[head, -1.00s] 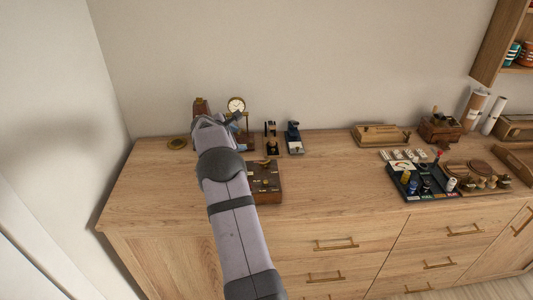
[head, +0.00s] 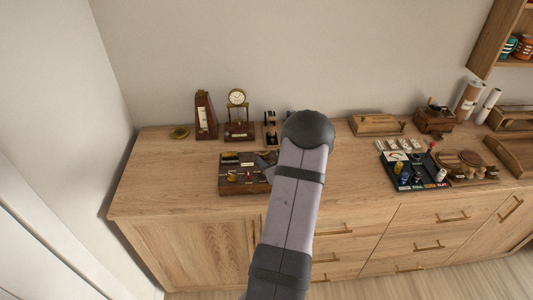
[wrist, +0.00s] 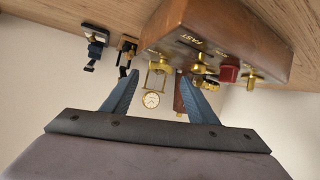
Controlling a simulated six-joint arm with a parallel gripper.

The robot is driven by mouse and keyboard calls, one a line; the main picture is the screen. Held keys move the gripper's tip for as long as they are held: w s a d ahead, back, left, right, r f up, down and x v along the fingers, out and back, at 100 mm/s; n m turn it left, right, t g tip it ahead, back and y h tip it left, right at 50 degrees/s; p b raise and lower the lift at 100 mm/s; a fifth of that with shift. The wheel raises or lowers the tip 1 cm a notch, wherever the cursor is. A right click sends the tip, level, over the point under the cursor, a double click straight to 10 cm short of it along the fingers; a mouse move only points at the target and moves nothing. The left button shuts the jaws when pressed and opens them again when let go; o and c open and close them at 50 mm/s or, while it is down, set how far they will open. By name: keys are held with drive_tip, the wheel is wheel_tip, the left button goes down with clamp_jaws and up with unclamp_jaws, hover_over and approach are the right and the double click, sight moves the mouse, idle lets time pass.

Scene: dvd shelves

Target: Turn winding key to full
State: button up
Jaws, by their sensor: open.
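A dark wooden box (head: 228,187) with brass fittings sits on the cabinet top at the left. In the wrist view the box (wrist: 240,30) appears upside down, with gold lettering that includes "FAST". It carries several brass fittings, among them a wing-like brass piece (wrist: 203,68) and a brass knob (wrist: 250,76), plus a red knob (wrist: 229,73). I cannot tell for sure which fitting is the winding key. My gripper (wrist: 158,95) is open and empty, its two blue fingers apart. In the head view my gripper (head: 266,160) is at the box's right side, partly hidden by my arm.
Small dark devices (head: 270,128) are partly behind my arm. A dark tray (head: 388,160) lies to the right. The cabinet top left of the box is clear.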

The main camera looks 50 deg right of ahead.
sight(265, 153)
drive_tip(key=shift+s+a+r+m, duration=0.2)
drive_tip(key=shift+s+a+m, duration=0.1)
drive_tip(key=shift+s, duration=0.3)
drive_tip(key=shift+s+a+r+m, duration=0.2)
drive_tip(key=shift+s+a, duration=0.1)
drive_tip(key=shift+s, duration=0.25)
drive_tip(key=shift+p+x, duration=1.35)
drive_tip(key=shift+x, duration=2.35)
drive_tip(key=shift+r, duration=0.1)
drive_tip(key=c, duration=1.1)
